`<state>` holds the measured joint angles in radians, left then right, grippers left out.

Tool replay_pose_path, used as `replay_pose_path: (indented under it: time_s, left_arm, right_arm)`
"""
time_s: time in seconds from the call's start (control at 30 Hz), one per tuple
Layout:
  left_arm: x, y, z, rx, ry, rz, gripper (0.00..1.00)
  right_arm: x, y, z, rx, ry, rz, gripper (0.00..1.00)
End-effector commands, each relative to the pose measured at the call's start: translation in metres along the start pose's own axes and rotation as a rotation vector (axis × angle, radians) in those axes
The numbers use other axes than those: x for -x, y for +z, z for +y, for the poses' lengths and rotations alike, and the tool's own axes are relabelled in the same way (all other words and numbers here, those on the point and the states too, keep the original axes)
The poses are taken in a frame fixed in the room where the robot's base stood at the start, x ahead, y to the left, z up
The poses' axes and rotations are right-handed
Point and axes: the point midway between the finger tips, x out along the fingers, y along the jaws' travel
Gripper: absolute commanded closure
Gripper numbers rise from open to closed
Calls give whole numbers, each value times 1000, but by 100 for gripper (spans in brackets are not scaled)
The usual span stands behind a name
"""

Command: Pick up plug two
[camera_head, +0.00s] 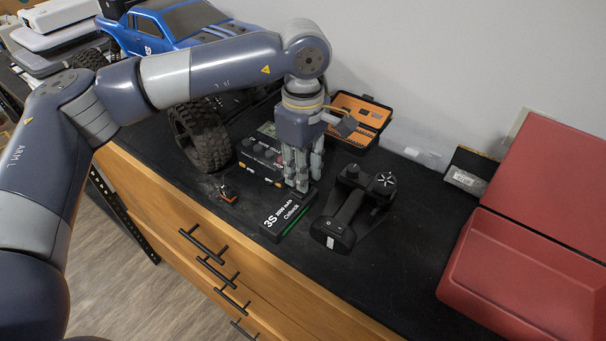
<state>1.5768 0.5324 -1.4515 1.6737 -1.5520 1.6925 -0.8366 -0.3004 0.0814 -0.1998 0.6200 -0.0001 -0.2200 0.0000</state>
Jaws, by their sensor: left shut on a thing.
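My left gripper (302,186) points down with its fingers close together at the far end of a black battery (287,217) marked 3S 2200 mAh. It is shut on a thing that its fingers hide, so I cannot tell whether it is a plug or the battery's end. A small dark plug with orange parts (227,193) lies on the black worktop, left of the battery and apart from my gripper. My right gripper is not in view.
A black charger box (262,160) stands just left of my gripper. A blue RC truck (165,30), loose tyre (203,137) and red box (520,285) flank the worktop.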

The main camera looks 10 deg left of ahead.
Motion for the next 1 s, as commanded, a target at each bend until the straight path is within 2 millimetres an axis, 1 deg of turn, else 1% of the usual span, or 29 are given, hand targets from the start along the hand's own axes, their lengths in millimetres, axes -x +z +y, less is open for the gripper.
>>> replay_pose_path:
  time_s: [0.07, 0.17, 0.27, 0.5, 0.7, 0.8, 1.0]
  left_arm:
    - [6, 0, 1, -1, 5, 1, 89]
    - [22, 1, 1, -1, 8, 1, 89]
    - [24, 4, -18, -4, 3, 0, 89]
    - [28, 17, -73, -5, 5, 1, 89]
    - [34, 27, -115, -4, 5, 2, 89]
    - [36, 31, -131, -2, 4, 2, 89]
    - [38, 37, -152, -11, 3, 1, 89]
  right_arm:
    - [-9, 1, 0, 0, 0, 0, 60]
    - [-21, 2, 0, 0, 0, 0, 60]
    - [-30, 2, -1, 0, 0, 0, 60]
    - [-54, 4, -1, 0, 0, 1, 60]
    - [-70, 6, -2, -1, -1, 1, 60]
    - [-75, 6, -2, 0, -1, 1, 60]
    - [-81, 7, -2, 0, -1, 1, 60]
